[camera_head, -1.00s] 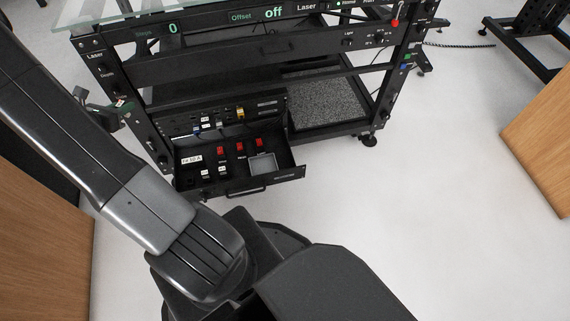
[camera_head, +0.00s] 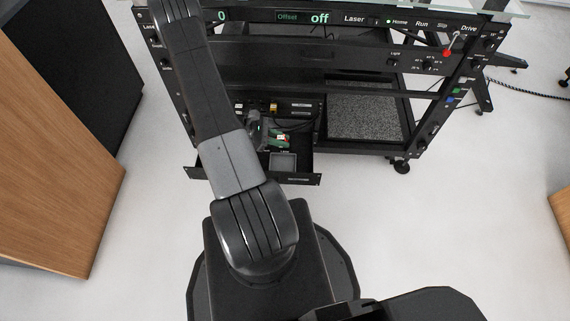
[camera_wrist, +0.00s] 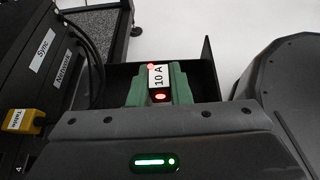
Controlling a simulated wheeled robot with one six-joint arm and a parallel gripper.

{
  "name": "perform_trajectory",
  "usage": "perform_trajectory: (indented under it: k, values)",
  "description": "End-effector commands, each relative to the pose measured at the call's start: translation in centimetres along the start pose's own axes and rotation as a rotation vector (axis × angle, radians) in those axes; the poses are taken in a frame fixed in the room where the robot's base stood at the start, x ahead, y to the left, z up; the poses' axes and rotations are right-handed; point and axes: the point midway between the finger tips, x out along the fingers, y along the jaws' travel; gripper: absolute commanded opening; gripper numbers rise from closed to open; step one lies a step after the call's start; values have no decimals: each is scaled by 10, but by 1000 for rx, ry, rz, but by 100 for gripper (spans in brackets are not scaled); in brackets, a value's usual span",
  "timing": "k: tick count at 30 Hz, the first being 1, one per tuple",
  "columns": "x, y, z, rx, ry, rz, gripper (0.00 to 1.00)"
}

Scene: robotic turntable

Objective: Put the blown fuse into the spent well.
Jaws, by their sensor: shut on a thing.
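My gripper (camera_wrist: 158,88) has green fingers shut on a fuse (camera_wrist: 157,77) with a white "10 A" label and a small red light. In the head view my gripper (camera_head: 279,138) is over the open drawer, and the fuse in it shows only as a small white and red patch. A grey square well (camera_head: 284,161), which looks like the spent well, is in the drawer in front of the gripper; its marking is not readable. The fuse appears held above the drawer, not in the well. My arm hides the drawer's left part.
The open drawer (camera_head: 311,179) juts from the black turntable rack. A panel with cables and a yellow connector (camera_wrist: 22,120) is close at the left in the wrist view. A grey textured pad (camera_head: 363,110) lies on the shelf to the right. The floor in front is clear.

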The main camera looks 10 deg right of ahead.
Motion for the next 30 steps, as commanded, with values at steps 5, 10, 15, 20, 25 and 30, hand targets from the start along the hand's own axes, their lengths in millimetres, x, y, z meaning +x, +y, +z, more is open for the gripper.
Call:
perform_trajectory:
  k: [5,10,15,20,25,30]
  values:
    - [15,-10,-16,20,-7,-40,0]
    - [30,-10,-46,21,-8,-41,0]
    - [37,-10,-61,21,-7,-40,0]
    - [44,-10,-74,20,-7,-39,0]
    - [54,-10,-94,19,-6,-39,0]
    - [53,-10,-94,20,-6,-38,0]
